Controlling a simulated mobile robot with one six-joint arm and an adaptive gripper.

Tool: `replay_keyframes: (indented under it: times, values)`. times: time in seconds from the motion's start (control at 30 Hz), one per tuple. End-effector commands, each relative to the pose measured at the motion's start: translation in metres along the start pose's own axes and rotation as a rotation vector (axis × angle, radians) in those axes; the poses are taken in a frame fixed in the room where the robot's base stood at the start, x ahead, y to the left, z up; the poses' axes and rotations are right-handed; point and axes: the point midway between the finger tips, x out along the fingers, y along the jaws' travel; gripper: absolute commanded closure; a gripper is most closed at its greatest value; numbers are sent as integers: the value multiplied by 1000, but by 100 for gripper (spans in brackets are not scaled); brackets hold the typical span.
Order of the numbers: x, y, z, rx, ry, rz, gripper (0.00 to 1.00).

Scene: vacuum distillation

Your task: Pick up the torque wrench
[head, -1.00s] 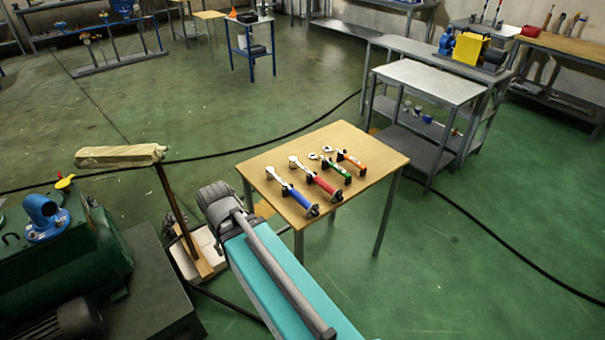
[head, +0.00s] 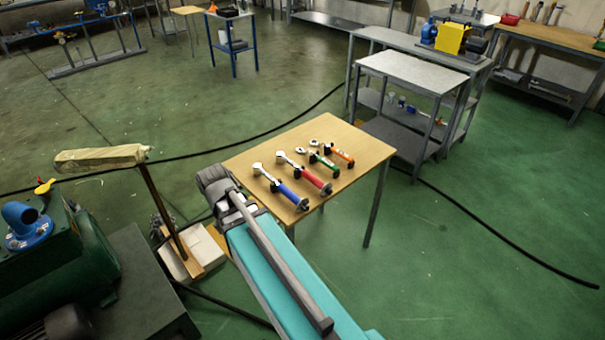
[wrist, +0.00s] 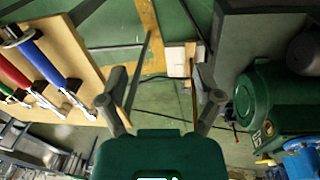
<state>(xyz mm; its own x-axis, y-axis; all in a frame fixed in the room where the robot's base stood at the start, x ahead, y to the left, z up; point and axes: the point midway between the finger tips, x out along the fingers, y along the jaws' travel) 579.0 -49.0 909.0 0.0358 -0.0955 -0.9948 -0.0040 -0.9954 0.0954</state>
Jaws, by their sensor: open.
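Several wrenches lie side by side on a small wooden table. Two are longer, with round silver heads: a blue-handled wrench (head: 284,189) nearest my arm and a red-handled wrench (head: 305,172) beside it. A green-handled wrench (head: 324,161) and an orange-handled wrench (head: 332,152) are shorter. I cannot tell which is the torque wrench. In the wrist view, the blue-handled wrench (wrist: 44,62) and red-handled wrench (wrist: 15,72) are at the left. My gripper (wrist: 161,76) is open and empty, beside the table edge with floor between its fingers.
The wooden table (head: 355,150) has bare surface around the wrenches. A grey bench (head: 412,70) stands behind it. Green machinery (head: 65,250) is at the left, with a wooden post (head: 164,210) and a white block (head: 178,262) near my arm. A black cable crosses the floor.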

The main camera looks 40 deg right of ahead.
Motion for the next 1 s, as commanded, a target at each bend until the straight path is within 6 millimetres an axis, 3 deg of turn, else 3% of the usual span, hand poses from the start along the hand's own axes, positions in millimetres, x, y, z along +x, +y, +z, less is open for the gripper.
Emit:
replay_keyframes:
  times: [0.03,0.17,0.3,0.5,0.6,0.8,1.0]
  values:
    - [6,18,-18,3,8,29,17]
    - [15,74,-52,-5,26,124,17]
    - [23,146,-86,-21,34,241,17]
    - [29,240,-115,-51,18,390,17]
    - [30,274,-121,-65,6,440,17]
    - [30,305,-125,-81,-9,490,17]
    - [30,307,-124,-84,-10,493,17]
